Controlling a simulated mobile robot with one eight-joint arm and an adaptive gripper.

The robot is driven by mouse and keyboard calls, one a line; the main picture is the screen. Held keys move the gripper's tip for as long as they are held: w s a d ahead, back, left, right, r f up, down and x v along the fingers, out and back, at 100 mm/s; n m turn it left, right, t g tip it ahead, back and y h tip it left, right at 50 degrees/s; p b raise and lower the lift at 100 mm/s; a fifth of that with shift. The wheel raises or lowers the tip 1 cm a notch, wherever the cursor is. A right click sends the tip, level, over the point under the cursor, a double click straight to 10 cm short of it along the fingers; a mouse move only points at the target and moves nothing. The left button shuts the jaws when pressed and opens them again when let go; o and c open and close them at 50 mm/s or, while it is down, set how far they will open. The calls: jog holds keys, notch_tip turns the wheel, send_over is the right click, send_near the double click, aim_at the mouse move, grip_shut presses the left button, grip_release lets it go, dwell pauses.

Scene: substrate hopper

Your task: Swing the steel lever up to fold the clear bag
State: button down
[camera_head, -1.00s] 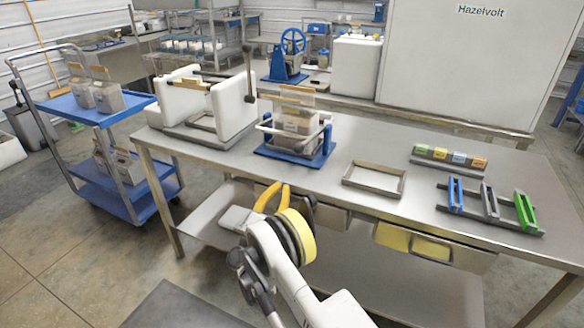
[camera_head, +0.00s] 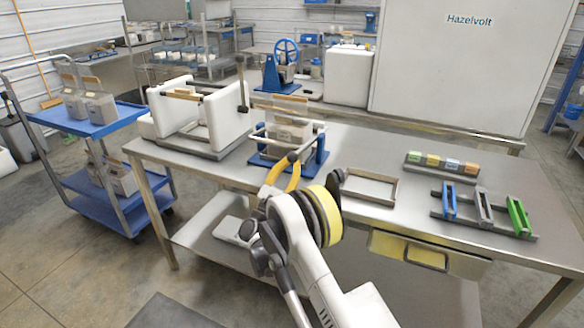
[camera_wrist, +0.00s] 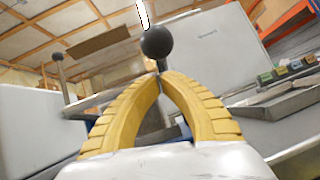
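The clear bag (camera_head: 290,130) stands upright in a blue fixture (camera_head: 272,161) on the steel table, with steel bars around it. A black ball knob (camera_head: 293,156) shows at the fixture's front; in the wrist view the knob (camera_wrist: 156,42) is just beyond my fingertips. A short stretch of the steel lever (camera_wrist: 162,66) runs from the knob down between the tips. My gripper (camera_head: 285,172) has yellow ribbed fingers, bowed apart at the base. In the wrist view my gripper's tips (camera_wrist: 163,75) come together around the lever below the knob. The rest of the lever is mostly hidden.
A white-sided machine (camera_head: 228,115) with its own black-knobbed lever (camera_head: 241,70) stands close to the left. An empty frame (camera_head: 367,190), a block strip (camera_head: 441,164) and a coloured rack (camera_head: 485,212) lie to the right. A blue cart (camera_head: 85,125) stands at left.

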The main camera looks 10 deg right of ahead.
aim_at(293, 153)
jog(key=shift+r+n+g+y+p, duration=0.4)
jog(key=shift+r+g+y+p, duration=0.5)
jog(key=shift+r+y+p, duration=0.9)
jog(key=shift+w+d+r+n+g+y+p, duration=0.1)
jog(key=shift+w+d+r+g+y+p, duration=0.45)
jog(key=shift+r+p, duration=0.8)
jog(key=shift+w+d+r+n+g+y+p, duration=0.1)
jog(key=shift+w+d+r+g+y+p, duration=0.15)
jog(key=shift+w+d+r+g+p, duration=0.75)
jog(key=shift+w+a+r+n+t+y+p, duration=0.15)
jog(key=shift+w+r+y+p, duration=0.25)
jog(key=shift+r+p, duration=1.3)
jog(key=shift+r, duration=0.15)
